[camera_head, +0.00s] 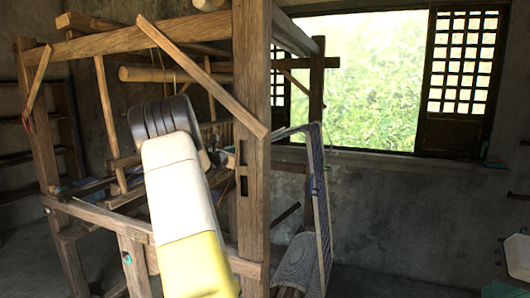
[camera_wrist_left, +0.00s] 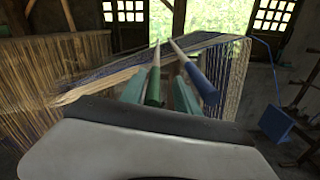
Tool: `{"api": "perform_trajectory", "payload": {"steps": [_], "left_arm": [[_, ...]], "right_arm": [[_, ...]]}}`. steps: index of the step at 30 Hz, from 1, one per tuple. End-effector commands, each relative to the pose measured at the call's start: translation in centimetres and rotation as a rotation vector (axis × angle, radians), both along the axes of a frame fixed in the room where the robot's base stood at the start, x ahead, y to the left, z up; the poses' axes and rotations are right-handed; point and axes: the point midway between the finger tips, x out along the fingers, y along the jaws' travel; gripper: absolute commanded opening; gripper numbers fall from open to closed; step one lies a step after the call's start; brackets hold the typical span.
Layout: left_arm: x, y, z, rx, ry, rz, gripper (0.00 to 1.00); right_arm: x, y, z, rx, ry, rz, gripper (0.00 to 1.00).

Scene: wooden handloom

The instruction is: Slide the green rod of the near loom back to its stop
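The green rod (camera_wrist_left: 153,88) shows in the left wrist view with a pale wooden tip pointing up and away. A blue rod (camera_wrist_left: 201,82) with a similar pale shaft lies to its right. My left gripper (camera_wrist_left: 160,88) has its two teal fingers apart, one on each side of the green rod. The left finger is close to the rod and a gap shows on the right; I cannot tell whether either touches. In the head view my pale and yellow arm reaches into the wooden loom (camera_head: 253,150), hiding the fingers and the rods. My right gripper is out of view.
Warp threads (camera_wrist_left: 50,68) spread across the left of the wrist view. A blue block (camera_wrist_left: 275,122) sits at the right. In the head view a slanted wooden brace (camera_head: 200,75) and upright posts stand close around my arm. A window (camera_head: 375,80) is behind.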

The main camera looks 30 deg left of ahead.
Motion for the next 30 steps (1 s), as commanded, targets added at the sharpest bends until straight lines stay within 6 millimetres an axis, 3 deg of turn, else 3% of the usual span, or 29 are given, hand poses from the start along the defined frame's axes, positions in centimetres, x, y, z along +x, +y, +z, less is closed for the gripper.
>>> {"api": "perform_trajectory", "payload": {"steps": [12, 30], "left_arm": [[-6.4, -0.7, 0.0, 0.000, 0.000, 0.000, 0.38], [-7.1, -0.9, 0.0, 0.000, 0.000, -0.001, 0.38]], "right_arm": [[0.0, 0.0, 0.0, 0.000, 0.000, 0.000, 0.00], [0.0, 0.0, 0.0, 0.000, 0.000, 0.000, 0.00]]}}
